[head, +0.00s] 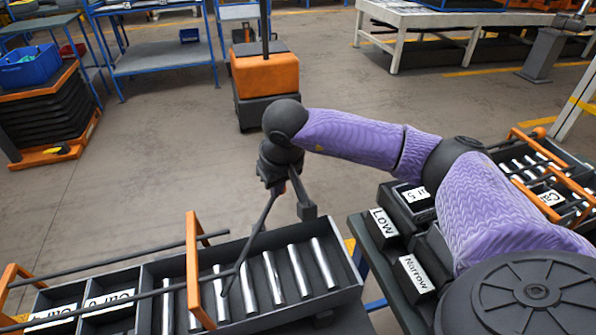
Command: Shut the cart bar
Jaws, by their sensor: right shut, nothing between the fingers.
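A long dark tray (342,286) at the lower left holds several metal rollers, with "Car…" labels in its left compartments. An orange bar frame (192,262) stands upright over it, and thin dark rods run left from it. My right gripper is shut and empty, pointing down above the tray's far edge. I cannot tell whether it touches the rod. Which part is the cart bar is not clear. My left gripper is out of view.
A second roller tray with orange bars (545,150) lies at the right, partly behind my right arm. Boxes labelled "Low" (383,224) and "Narrow" (416,274) stand between the trays. An orange and black machine (266,75) stands farther back. The floor beyond the left tray is clear.

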